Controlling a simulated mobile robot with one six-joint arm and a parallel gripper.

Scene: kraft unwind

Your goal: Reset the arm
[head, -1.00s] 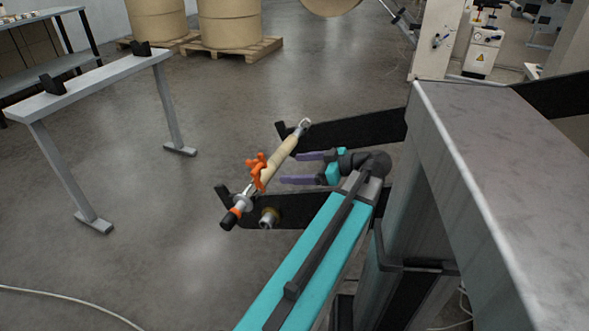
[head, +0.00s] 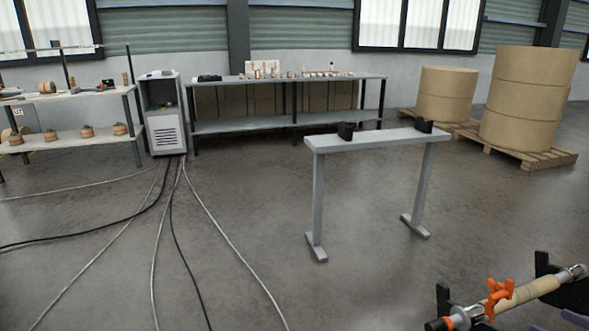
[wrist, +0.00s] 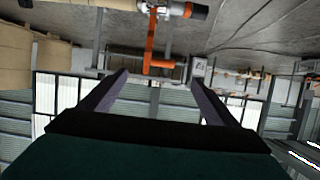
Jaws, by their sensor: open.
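My gripper (wrist: 160,78) is open, with its two purple fingers apart and nothing between them in the wrist view. In the head view only a purple fingertip shows at the bottom right edge. Most of my arm is out of the head view. In the head view, a shaft with a cream core (head: 535,288) and an orange winged clamp (head: 500,295) rests across black brackets, at the bottom right, apart from the fingertip.
A grey stand (head: 375,140) with two black cradles stands empty in the middle. Kraft rolls (head: 528,95) sit on pallets behind it. Shelves (head: 285,120) and a grey cabinet (head: 165,125) line the back. Cables (head: 170,225) cross the left floor; the centre floor is clear.

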